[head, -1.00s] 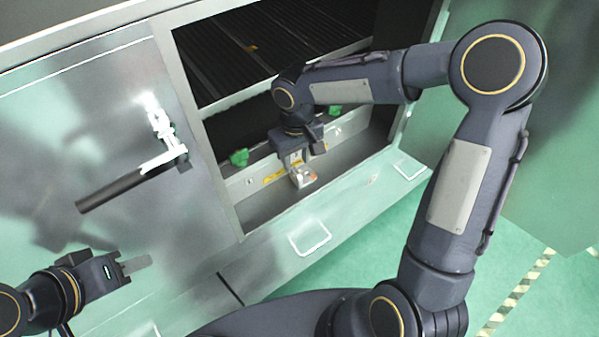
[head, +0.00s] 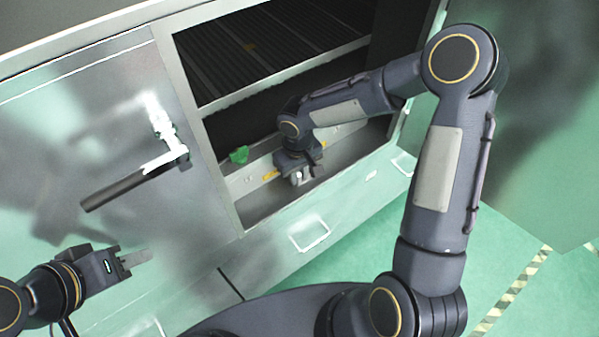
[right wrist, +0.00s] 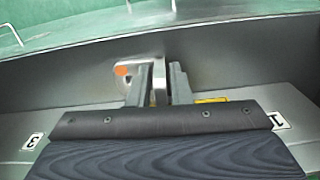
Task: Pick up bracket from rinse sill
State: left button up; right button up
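The bracket (right wrist: 159,82) is a small bright metal casting with an orange dot on it. It stands on the rinse sill (head: 262,208), the grey ledge inside the cabinet opening. My right gripper (head: 298,180) is down at the bracket and hides most of it in the head view. In the right wrist view, the right gripper's fingers (right wrist: 160,86) stand on either side of the bracket's upright part; whether they press on it I cannot tell. My left gripper (head: 136,260) is away at the lower left, holding nothing visible; its finger gap does not show.
A green piece (head: 239,155) sits on the sill's back edge. Dark ribbed racks (head: 260,50) lie behind. The cabinet door with a black bar handle (head: 130,185) is at the left. Number labels (right wrist: 33,142) mark the sill. A wire handle (head: 310,235) is on the front below.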

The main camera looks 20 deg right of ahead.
grip_shut()
jog(key=shift+r, duration=0.1)
